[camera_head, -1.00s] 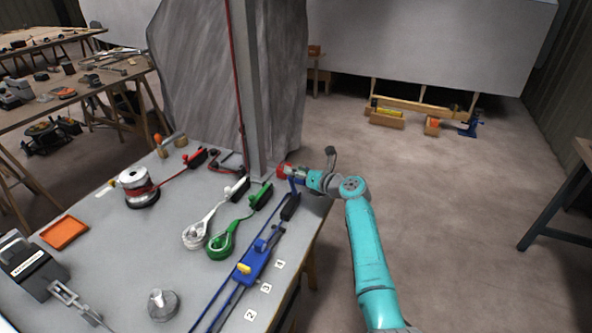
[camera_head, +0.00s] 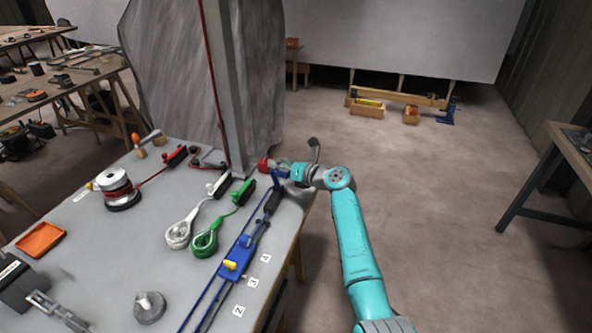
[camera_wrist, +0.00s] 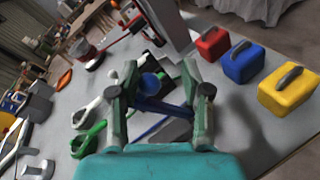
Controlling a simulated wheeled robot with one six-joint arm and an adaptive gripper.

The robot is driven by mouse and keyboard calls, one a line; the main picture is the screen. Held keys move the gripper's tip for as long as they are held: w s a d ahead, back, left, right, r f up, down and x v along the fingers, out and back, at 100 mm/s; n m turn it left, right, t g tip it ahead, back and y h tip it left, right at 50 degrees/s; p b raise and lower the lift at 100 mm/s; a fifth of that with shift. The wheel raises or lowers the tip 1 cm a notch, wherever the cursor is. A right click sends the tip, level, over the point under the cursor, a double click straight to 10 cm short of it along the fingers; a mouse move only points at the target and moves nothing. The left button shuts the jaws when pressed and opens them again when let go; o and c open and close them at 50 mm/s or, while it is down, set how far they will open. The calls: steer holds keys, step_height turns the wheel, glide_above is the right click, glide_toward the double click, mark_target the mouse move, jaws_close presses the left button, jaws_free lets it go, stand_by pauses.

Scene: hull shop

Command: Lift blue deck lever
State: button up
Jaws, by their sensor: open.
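The blue deck lever (camera_head: 277,182) stands raised from a black clutch block at the far right end of the table, on the blue line. In the wrist view its round blue knob (camera_wrist: 151,83) shows between the fingers, with the blue bar below it. My gripper (camera_wrist: 160,74) is open, one finger on each side of the lever. I cannot tell whether either finger touches it. In the head view my gripper (camera_head: 284,173) is at the lever's upper part, partly hiding it.
A grey post (camera_head: 222,90) rises close to the left of my gripper. White (camera_head: 218,184) and green (camera_head: 243,191) levers stand nearby. In the wrist view, red (camera_wrist: 212,44), blue (camera_wrist: 244,64) and yellow (camera_wrist: 288,93) boxes stand to the right. Open floor lies right of the table.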

steer(key=v, duration=1)
steer(key=shift+s+d, duration=0.25)
steer(key=shift+d, duration=0.05)
steer(key=shift+r, duration=0.1)
steer(key=shift+s, duration=0.25)
steer(key=c, duration=0.7)
steer(key=s+n+h, duration=0.1)
steer(key=s, duration=0.1)
steer(key=s+t+h, duration=0.1)
steer(key=s, duration=0.2)
steer(key=s+r+n+t+h, duration=0.1)
steer(key=s, duration=0.1)
steer(key=shift+s+d+n, duration=0.3)
steer(key=shift+s, duration=0.05)
jaws_close()
steer(key=r+x, duration=0.1)
steer(key=x, duration=1.2)
steer(key=shift+w, duration=0.45)
